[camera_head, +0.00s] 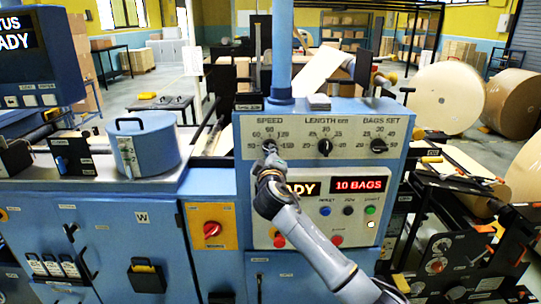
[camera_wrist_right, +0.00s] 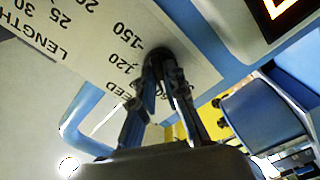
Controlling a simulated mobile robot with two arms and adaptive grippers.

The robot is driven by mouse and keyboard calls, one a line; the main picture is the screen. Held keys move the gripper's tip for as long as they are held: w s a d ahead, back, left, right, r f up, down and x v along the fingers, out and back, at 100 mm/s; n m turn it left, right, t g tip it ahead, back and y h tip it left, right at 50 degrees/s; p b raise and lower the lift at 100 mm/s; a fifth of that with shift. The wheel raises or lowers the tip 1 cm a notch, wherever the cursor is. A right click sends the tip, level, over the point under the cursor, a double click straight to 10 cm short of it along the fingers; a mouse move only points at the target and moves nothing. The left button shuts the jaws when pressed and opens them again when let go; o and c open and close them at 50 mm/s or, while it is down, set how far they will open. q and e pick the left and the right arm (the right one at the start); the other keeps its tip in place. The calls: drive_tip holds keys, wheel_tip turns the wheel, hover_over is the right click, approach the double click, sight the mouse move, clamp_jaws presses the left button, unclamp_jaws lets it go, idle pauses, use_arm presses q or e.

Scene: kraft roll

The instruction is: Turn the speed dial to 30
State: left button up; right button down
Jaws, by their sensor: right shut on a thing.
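The speed dial (camera_wrist_right: 157,58) is a dark round knob on the pale label strip of the blue machine's panel. In the head view it sits under the word SPEED, mostly hidden by my right gripper (camera_head: 270,152). In the right wrist view the two fingers of my right gripper (camera_wrist_right: 167,76) are closed on the knob from either side. The marks 120 and 150 show beside it there. The dial's pointer is hidden, so its setting cannot be read. My left gripper is not in view.
Right of it are the LENGTH dial (camera_head: 325,146) and the BAGS SET dial (camera_head: 378,145). Below are a red 10 BAGS display (camera_head: 359,185) and several buttons. A red rotary switch (camera_head: 212,229) is at lower left. A blue post (camera_head: 282,50) rises above the panel.

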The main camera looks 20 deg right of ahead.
drive_tip(key=n, duration=0.5)
drive_tip(key=shift+n, duration=0.4)
idle(0.4)
drive_tip(key=c, duration=1.4)
unclamp_jaws()
drive_tip(key=v, duration=1.2)
